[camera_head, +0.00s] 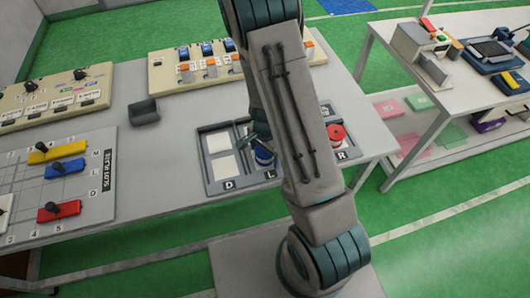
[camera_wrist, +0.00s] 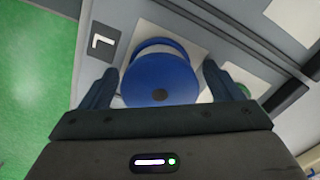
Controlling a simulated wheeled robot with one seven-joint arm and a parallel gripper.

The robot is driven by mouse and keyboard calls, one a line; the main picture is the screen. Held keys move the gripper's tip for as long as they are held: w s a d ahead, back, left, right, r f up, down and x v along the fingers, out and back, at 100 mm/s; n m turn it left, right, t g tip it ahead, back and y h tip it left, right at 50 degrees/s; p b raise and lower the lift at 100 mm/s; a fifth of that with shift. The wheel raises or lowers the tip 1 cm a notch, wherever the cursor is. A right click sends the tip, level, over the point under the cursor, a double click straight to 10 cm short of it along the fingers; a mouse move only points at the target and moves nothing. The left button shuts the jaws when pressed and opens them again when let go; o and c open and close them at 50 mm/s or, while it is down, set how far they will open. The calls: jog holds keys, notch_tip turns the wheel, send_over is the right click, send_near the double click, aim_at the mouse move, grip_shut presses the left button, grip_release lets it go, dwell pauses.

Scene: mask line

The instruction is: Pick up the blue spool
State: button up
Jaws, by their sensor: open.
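The blue spool (camera_wrist: 160,78) stands on a white square in the tray's compartment marked L, seen from above in the wrist view. In the head view the spool (camera_head: 263,158) shows low in the tray, partly hidden by my gripper and arm. My gripper (camera_wrist: 168,82) is open, with one finger on each side of the spool. I cannot tell whether either finger touches it.
The grey tray (camera_head: 214,187) has compartments with white squares, one empty at D. A red spool (camera_head: 336,134) sits near R. A slot plate (camera_head: 98,215) with coloured knobbed blocks lies left. A dark grey box (camera_head: 144,111) stands between.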

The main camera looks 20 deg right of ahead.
jog(key=c, duration=1.2)
jog(key=shift+r, duration=0.1)
